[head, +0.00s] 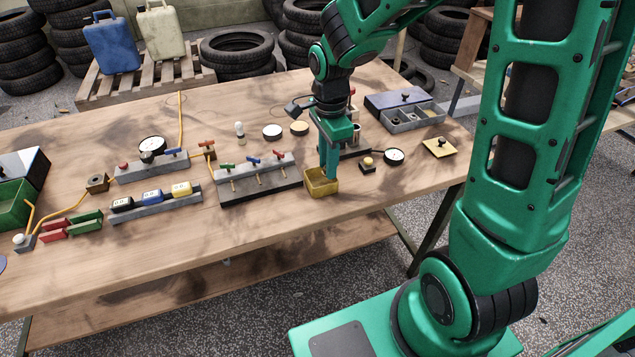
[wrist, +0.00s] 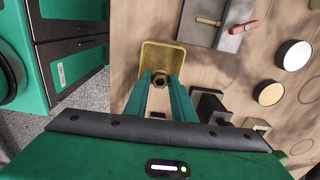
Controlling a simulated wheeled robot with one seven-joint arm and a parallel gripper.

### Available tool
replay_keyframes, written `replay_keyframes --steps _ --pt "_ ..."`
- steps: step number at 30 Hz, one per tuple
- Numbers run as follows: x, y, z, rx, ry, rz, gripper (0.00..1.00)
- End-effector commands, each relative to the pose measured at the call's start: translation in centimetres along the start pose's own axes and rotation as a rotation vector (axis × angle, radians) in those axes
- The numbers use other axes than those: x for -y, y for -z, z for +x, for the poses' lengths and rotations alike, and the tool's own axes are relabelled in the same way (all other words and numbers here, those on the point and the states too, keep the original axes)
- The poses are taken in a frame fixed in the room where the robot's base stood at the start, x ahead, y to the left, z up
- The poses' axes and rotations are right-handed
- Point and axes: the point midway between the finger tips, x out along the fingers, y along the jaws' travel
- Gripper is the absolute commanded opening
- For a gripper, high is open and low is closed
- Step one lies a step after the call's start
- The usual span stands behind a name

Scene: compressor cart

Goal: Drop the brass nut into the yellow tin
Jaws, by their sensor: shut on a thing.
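The yellow tin (head: 310,187) stands on the workbench near its front edge. It also shows in the wrist view (wrist: 150,50), below and just beyond my fingertips. My gripper (head: 328,172) points down over the tin, with its fingertips at or inside the tin's opening. In the wrist view my gripper (wrist: 161,80) is shut on the brass nut (wrist: 159,80), which sits between the two green fingertips. The head view does not show the nut; the fingers and the tin's wall hide it. I cannot tell how far the nut is above the tin's floor.
A grey rack with coloured levers (head: 258,175) stands left of the tin. A grey compartment box (head: 410,115) is behind. The bench is bare in front of the lever rack.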

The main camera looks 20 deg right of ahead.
Motion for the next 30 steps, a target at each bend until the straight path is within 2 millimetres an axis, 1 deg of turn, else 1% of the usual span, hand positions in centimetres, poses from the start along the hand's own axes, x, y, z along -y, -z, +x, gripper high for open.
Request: replay_keyframes --steps 8,9,11,12,20,23,26,30 --pt "0.0 0.0 0.2 0.000 0.001 0.000 0.01" --pt "0.0 0.0 0.2 0.000 0.001 0.000 0.25" --pt "0.0 0.0 0.2 0.000 0.001 0.000 0.40" --pt "0.0 0.0 0.2 0.000 0.000 0.000 0.45" --pt "0.0 0.1 0.1 0.000 0.000 0.001 0.45" --pt "0.1 0.1 -0.3 0.000 0.002 0.001 0.45" --pt "0.1 0.1 -1.4 0.000 0.003 0.001 0.45" --pt "0.2 0.1 -3.9 0.000 0.006 0.001 0.45"
